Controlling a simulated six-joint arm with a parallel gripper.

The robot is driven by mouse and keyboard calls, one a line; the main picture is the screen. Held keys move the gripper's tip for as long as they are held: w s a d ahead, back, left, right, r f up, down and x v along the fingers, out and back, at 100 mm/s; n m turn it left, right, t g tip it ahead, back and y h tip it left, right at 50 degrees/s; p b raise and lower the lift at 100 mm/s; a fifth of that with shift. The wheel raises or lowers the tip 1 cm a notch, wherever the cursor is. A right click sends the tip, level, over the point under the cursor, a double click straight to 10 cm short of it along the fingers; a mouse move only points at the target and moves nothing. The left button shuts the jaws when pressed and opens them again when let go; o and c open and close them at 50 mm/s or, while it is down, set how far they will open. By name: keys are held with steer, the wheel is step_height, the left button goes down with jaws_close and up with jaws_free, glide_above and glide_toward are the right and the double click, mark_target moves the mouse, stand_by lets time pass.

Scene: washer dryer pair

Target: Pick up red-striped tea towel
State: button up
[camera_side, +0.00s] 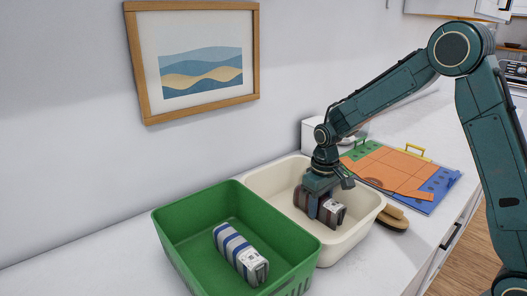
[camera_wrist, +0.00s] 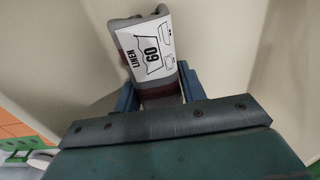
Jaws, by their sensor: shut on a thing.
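The red-striped tea towel (camera_side: 331,212) is a folded roll with dark red bands and a white label, in the cream bin (camera_side: 374,206). My gripper (camera_side: 319,207) reaches down into that bin and is shut on the towel, with fingers on both sides of it. The towel's far side is hidden by the gripper. I cannot tell whether the towel touches the bin floor.
A green bin (camera_side: 295,232) stands left of the cream bin and holds a blue-striped rolled towel (camera_side: 240,252). A brush (camera_side: 393,217) and an orange, green and blue board (camera_side: 400,170) lie to the right. A framed picture (camera_side: 197,60) hangs on the wall behind.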

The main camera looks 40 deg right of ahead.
steer(key=shift+r, duration=0.1)
step_height(320, 180, up, 20)
stand_by(0.7)
stand_by(0.5)
steer(key=s+a+f, duration=0.4)
steer(key=shift+f, duration=0.25)
stand_by(0.5)
steer(key=shift+o, duration=0.7)
steer(key=c, duration=0.6)
